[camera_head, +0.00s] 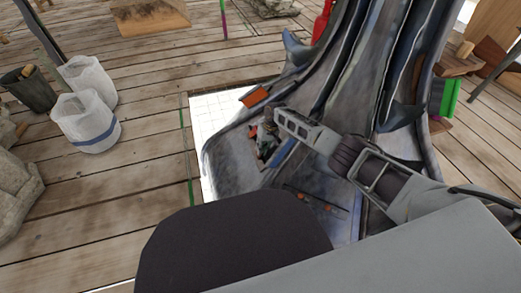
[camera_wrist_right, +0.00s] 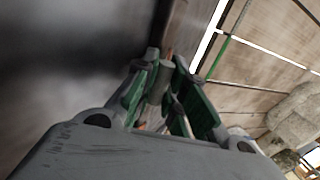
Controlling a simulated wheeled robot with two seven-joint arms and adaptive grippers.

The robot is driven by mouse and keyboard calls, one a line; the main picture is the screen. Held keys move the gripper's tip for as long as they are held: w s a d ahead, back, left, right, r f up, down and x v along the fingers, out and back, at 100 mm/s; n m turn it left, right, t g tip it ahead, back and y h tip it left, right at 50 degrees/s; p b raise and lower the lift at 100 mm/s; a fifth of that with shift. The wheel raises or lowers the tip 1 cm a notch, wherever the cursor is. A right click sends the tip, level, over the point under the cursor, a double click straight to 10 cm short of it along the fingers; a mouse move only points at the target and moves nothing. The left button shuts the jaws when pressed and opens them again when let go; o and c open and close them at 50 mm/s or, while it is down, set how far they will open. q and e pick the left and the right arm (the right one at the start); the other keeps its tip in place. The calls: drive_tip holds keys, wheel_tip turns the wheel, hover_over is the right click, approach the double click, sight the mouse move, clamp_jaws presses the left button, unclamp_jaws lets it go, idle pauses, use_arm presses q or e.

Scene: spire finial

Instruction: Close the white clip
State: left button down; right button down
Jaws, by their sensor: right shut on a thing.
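My right gripper (camera_head: 264,138) is at the lower flared part of the tall grey metal spire finial (camera_head: 345,75). In the right wrist view its green-padded fingers (camera_wrist_right: 162,92) are shut on a small pale grey, rod-like part (camera_wrist_right: 157,82). I cannot tell whether this part is the white clip; the fingers hide much of it. No other piece shows clearly as a white clip. My left gripper is not in view.
An orange piece (camera_head: 255,97) sits on the finial just beyond the gripper. A white gridded sheet (camera_head: 208,118) lies under the finial. White buckets (camera_head: 86,122) stand on the wooden floor (camera_head: 150,170) at left, with open planks between.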

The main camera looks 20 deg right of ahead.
drive_tip(key=shift+s+d+f+y+b, duration=0.1)
drive_tip(key=shift+d+f+y+b, duration=0.15)
drive_tip(key=shift+d+y+b, duration=0.2)
drive_tip(key=shift+a, duration=0.1)
drive_tip(key=c, duration=1.5)
unclamp_jaws()
drive_tip(key=shift+o, duration=0.2)
drive_tip(key=shift+r, duration=0.1)
drive_tip(key=shift+a+r+h+p, duration=0.25)
drive_tip(key=shift+a+h+p, duration=0.25)
drive_tip(key=shift+h+p, duration=0.4)
